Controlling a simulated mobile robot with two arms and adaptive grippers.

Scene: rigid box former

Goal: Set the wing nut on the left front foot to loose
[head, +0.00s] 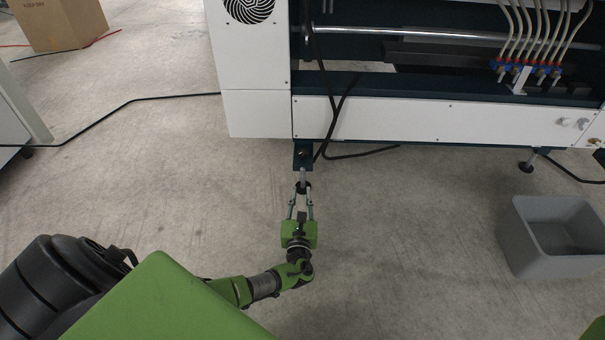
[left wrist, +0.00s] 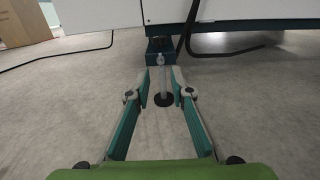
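The left front foot (head: 302,176) hangs under a dark bracket (head: 303,154) at the machine's near left corner. In the left wrist view the foot shows as a thin pale stem (left wrist: 162,78) ending in a round black pad (left wrist: 163,100) on the floor. A small pale piece at the stem's top, under the bracket, may be the wing nut (left wrist: 161,60); its setting is too small to tell. My left gripper (head: 301,199) is open and empty, also in the left wrist view (left wrist: 161,82). Its fingers point at the foot, with the stem showing between them. My right gripper is not in view.
The white machine body (head: 420,119) is just beyond the foot. Black cables (head: 357,154) hang near the bracket. Another foot (head: 527,165) and a grey bin (head: 521,245) are at the right. A cardboard box (head: 62,24) stands far left. The floor around my left gripper is clear.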

